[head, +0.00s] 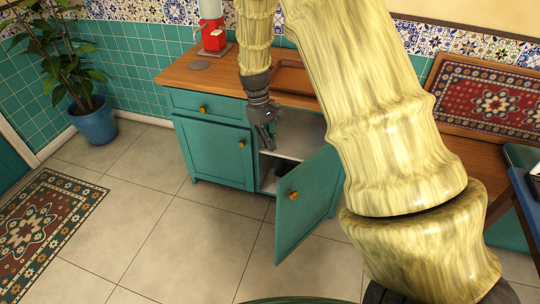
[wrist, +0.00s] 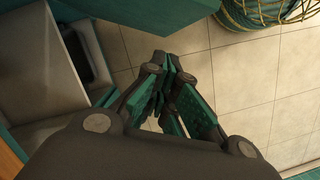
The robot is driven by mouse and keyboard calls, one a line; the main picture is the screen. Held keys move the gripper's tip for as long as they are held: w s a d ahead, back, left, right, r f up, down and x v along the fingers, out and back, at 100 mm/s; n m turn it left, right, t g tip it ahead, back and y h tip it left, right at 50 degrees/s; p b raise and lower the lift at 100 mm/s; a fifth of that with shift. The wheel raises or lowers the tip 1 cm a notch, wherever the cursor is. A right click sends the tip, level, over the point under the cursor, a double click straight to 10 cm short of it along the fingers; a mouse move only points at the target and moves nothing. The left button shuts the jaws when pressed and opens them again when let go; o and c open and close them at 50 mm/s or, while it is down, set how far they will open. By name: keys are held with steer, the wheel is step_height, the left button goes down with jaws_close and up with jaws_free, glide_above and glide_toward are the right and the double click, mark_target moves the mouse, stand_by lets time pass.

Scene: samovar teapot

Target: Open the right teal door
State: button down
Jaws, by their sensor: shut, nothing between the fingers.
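The right teal door (head: 308,203) of the low cabinet stands swung well out into the room, with its brass knob on its face. The opening behind it shows a pale shelf and a dark inside. My gripper (head: 268,138) points down in front of the opening, near the top of the cabinet and to the left of the door. In the wrist view, the gripper (wrist: 168,70) is shut and empty. A teal panel, probably the door (wrist: 140,22), shows above the fingers, and I see a gap between them. The left teal door (head: 217,152) is shut.
A wooden counter (head: 190,78) tops the cabinet and bears a red machine (head: 213,40) and a wooden tray (head: 291,78). A dark object (wrist: 86,50) shows inside the cabinet. A potted plant (head: 93,122) and a patterned rug (head: 45,225) are at left. Tiled floor is clear in front.

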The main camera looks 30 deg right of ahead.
steer(key=s+f+p, duration=0.1)
steer(key=s+f, duration=0.5)
steer(key=f, duration=0.3)
steer(key=shift+s+d, duration=0.25)
steer(key=shift+d, duration=0.15)
